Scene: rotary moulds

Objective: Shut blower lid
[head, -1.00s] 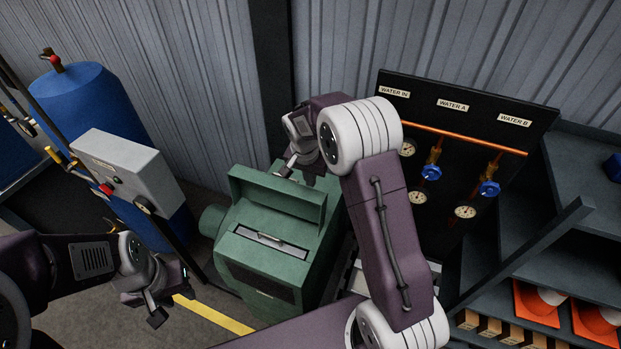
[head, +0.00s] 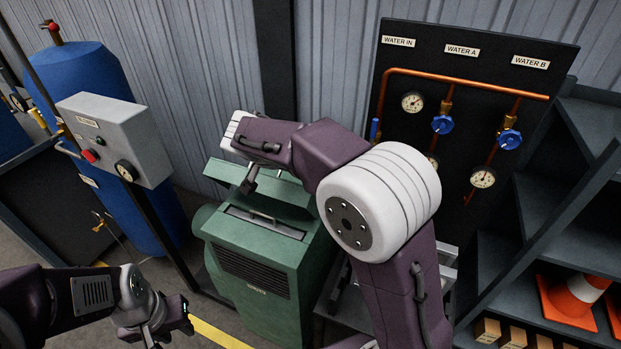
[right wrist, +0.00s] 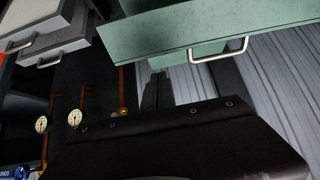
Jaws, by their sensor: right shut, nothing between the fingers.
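The green blower (head: 262,262) stands in the middle of the head view. Its lid (head: 222,172) is raised at the back of the top, partly hidden by my right arm. A slot with a metal bar (head: 265,222) shows on the top in front of it. My right gripper (head: 249,182) is shut and empty, in front of the lid; I cannot tell whether it touches. In the right wrist view a green panel (right wrist: 165,40) with a metal handle (right wrist: 220,50) crosses the top. My left gripper (head: 168,328) is open and empty, low at the left, apart from the blower.
A grey control box (head: 115,135) and a blue tank (head: 85,85) stand left of the blower. A black water panel (head: 465,70) with gauges and valves is at the right. Shelves (head: 545,200) with orange cones (head: 570,300) are at far right.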

